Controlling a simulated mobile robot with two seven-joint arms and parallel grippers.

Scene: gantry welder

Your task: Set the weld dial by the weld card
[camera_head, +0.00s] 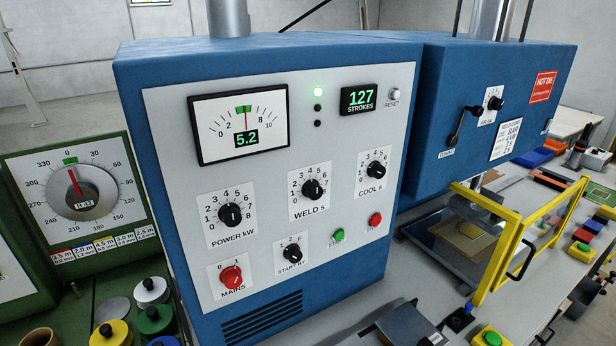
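The weld dial (313,189) is a black knob on a white scale plate marked "WELD s", in the middle of the light grey panel on the blue cabinet. Its numbers run around the top; its exact setting is too small to read surely. A white card (506,140) with dark lettering, likely the weld card, is on the front of the blue press head at the right. I see neither gripper for certain, and nothing visibly touches the dial.
The power dial (230,214), cool dial (376,169), start dial (292,253) and red mains knob (231,277) surround the weld dial. The meter (239,122) reads 5.2; the counter (358,99) reads 127. A yellow guard frame (497,262) stands right. The panel front looks unobstructed.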

